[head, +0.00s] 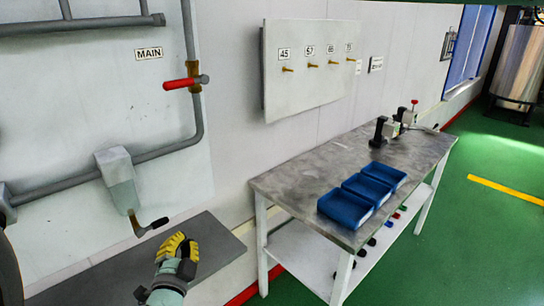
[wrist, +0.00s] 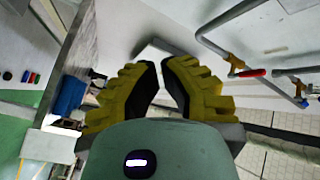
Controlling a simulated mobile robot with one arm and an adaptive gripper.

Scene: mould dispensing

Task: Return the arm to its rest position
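My gripper (head: 176,244) has yellow ribbed fingers and is low at the left of the head view, in front of the wall panel and over a grey shelf. In the wrist view my gripper (wrist: 158,66) shows its two fingers leaning towards each other. A narrow gap shows between their dark pads, and nothing is held in it. The full arm is not in view; only its pale green end shows behind the fingers.
A grey shelf (head: 215,262) lies below my gripper. A dispenser (head: 121,180) with a dark lever is just above left. A metal table (head: 300,185) with blue bins (head: 345,207) stands right. A red-handled valve (head: 180,83) is on the wall pipe. Green floor at right is open.

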